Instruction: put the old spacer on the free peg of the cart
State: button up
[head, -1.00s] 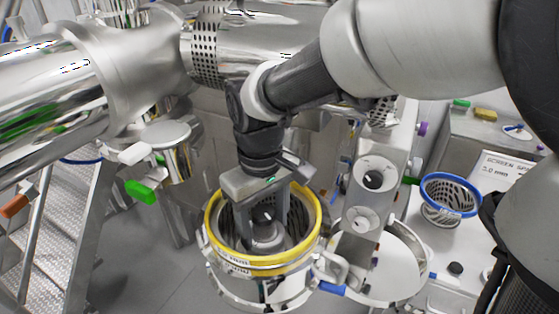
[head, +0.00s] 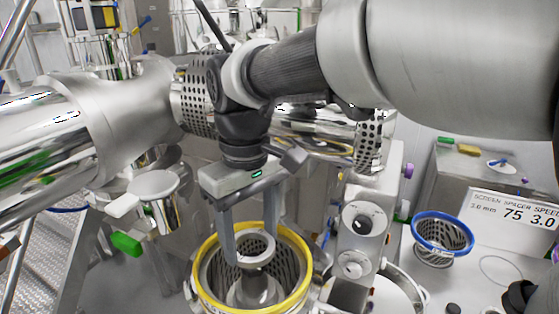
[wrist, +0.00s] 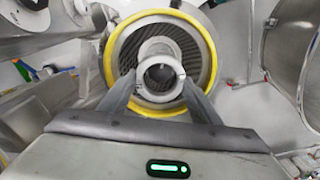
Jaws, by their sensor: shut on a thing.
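The old spacer, a grey metal ring (head: 255,262), is between the fingertips of my gripper (head: 254,247). My gripper is shut on it from both sides. The ring is over the round steel housing with a yellow rim (head: 204,287), above the central hub (head: 256,290). In the wrist view the ring (wrist: 160,97) sits between the two fingers (wrist: 161,80), with the yellow rim (wrist: 110,62) behind it. The cart top (head: 470,275) is at the right; I cannot make out a free peg on it.
A blue-rimmed perforated screen (head: 442,236) stands at the right, in front of a sign (head: 513,214). A grey control box with knobs (head: 358,228) rises just right of the housing. A large polished pipe (head: 60,130) is at the left.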

jog(key=shift+r, duration=0.15)
jog(key=shift+r+p, duration=1.05)
jog(key=shift+p, duration=0.05)
